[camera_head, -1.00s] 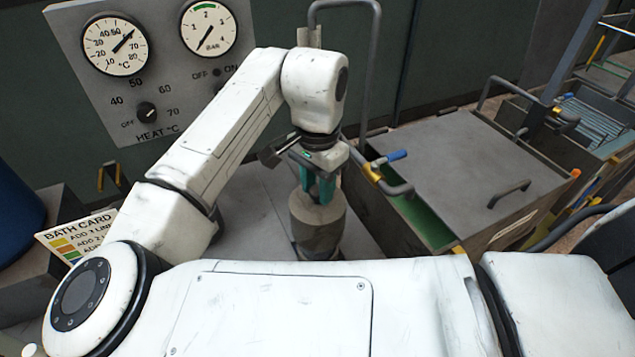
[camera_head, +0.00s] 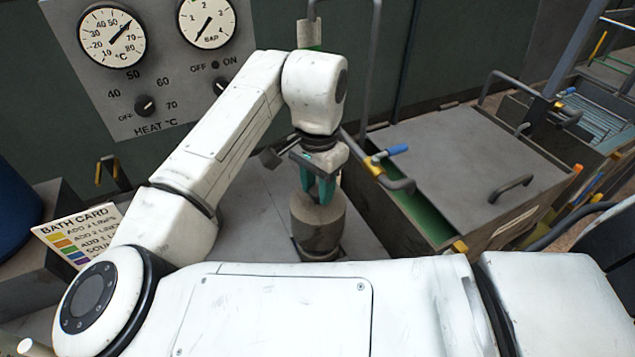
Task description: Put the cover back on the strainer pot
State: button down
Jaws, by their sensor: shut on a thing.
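My gripper (camera_head: 317,193) points down with its green fingers shut on the narrow top of a grey, rounded piece (camera_head: 318,222), which looks like the cover. This piece widens downward. A darker, browner band (camera_head: 318,243) shows below it and may be the strainer pot; I cannot tell whether the two are separate or how they meet. My own arm hides the area in front of its base.
A grey-lidded bath box (camera_head: 455,165) with a green inside edge stands close on the right, with a blue-ended handle (camera_head: 392,152) near my gripper. A gauge panel (camera_head: 150,70) is behind on the left. A bath card (camera_head: 78,232) stands at left. Bare grey surface (camera_head: 255,215) lies left of the piece.

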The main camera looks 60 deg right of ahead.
aim_at(318, 202)
jog(key=shift+f+b, duration=2.05)
jog(key=shift+f, duration=1.5)
jog(key=c, duration=0.7)
grip_release()
jog(key=shift+o, duration=0.2)
jog(key=shift+r, duration=0.1)
notch_tip(318, 202, up, 11)
jog(key=shift+f, duration=0.2)
jog(key=shift+f, duration=0.1)
